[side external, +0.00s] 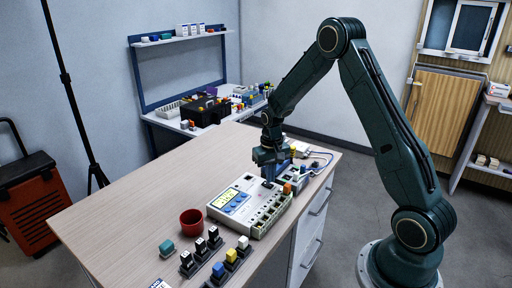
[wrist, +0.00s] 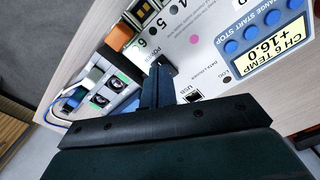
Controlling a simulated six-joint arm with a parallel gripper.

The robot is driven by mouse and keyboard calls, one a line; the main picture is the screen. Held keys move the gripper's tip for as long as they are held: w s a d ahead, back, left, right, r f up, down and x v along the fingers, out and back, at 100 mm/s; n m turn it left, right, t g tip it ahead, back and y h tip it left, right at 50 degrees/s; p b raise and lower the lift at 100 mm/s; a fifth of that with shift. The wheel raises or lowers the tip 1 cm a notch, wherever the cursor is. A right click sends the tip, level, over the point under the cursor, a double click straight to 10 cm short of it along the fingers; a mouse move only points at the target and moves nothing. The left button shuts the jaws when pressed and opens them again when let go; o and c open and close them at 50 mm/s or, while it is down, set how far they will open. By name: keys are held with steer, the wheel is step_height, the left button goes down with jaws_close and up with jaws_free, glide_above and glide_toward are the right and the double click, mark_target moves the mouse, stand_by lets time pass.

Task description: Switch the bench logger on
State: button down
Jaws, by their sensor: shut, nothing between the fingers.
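The bench logger (side external: 225,211) is a pale box on the wooden bench, with several blue buttons and a row of sockets along its right side. In the wrist view its display (wrist: 284,43) is lit yellow and reads CH 6 TEMP +16.0. My gripper (side external: 268,183) points down over the far end of the logger. In the wrist view my gripper (wrist: 158,72) is shut and empty, its tips at the dark power switch (wrist: 168,67).
An orange plug (wrist: 118,36) sits by socket 6. A smaller device with cables (side external: 302,173) stands close beyond my gripper. A red cup (side external: 191,224), a teal-topped block (side external: 167,248) and several capped sensors (side external: 232,255) stand nearer the camera. The bench's left part is clear.

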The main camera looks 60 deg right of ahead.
steer(key=shift+r, duration=2.65)
steer(key=shift+r, duration=0.15)
step_height(320, 180, up, 9)
steer(key=n+t, duration=0.1)
steer(key=n, duration=0.1)
glide_above(270, 186)
steer(key=s+a, duration=0.4)
steer(key=a, duration=0.2)
steer(key=s+a+r+n+t, duration=0.1)
steer(key=s+a+r+t, duration=0.1)
steer(key=s+a+r, duration=0.4)
steer(key=s+a+r+n+t, duration=0.1)
steer(key=s+a+r, duration=0.1)
steer(key=s, duration=0.5)
steer(key=s+a+r+n+t, duration=0.1)
steer(key=s+a+r+n, duration=0.1)
steer(key=s, duration=0.5)
steer(key=shift+a+t, duration=0.3)
steer(key=shift+a, duration=0.25)
